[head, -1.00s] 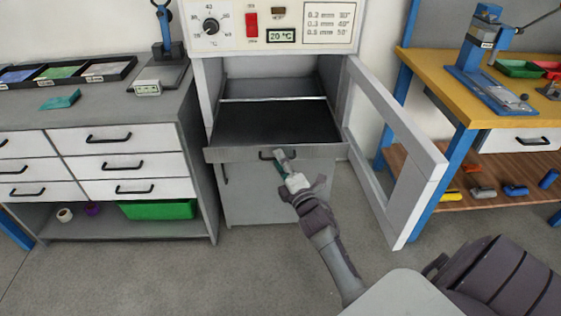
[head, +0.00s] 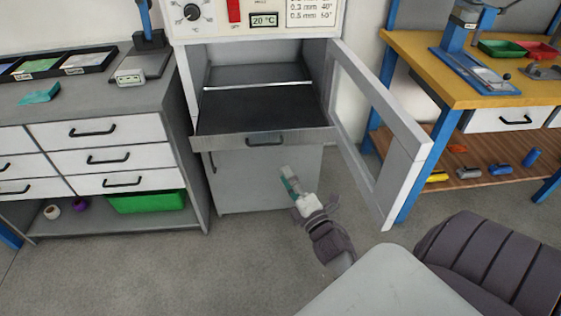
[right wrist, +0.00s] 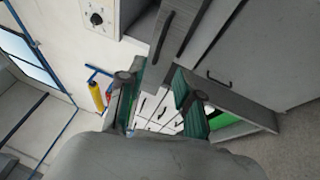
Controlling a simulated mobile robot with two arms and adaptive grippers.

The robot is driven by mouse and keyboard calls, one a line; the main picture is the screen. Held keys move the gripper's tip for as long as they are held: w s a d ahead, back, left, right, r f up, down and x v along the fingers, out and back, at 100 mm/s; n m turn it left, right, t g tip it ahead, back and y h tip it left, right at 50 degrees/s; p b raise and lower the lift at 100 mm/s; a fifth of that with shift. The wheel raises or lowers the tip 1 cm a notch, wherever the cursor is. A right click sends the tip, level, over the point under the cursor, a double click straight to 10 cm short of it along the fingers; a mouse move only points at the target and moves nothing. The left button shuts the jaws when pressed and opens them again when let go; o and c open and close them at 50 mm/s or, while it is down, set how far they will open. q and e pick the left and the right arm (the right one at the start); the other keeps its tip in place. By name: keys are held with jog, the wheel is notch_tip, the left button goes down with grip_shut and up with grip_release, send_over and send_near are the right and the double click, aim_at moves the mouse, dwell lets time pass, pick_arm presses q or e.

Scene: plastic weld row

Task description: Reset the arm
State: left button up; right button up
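My right gripper (head: 290,182) is in front of the oven cabinet, below and apart from the pulled-out tray's handle (head: 264,142). In the right wrist view my right gripper (right wrist: 158,88) shows its two green-padded fingers apart, with nothing between them. The dark tray (head: 260,112) sticks out of the oven chamber. The oven's framed door (head: 378,140) stands wide open to the right. My left gripper is not in view.
A grey bench (head: 95,110) with drawers stands at left, with a green bin (head: 146,201) on its low shelf. A yellow-topped workbench (head: 450,70) with blue legs stands at right. The floor in front of the oven is clear.

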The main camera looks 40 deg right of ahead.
jog(key=shift+s, duration=0.25)
dwell(0.3)
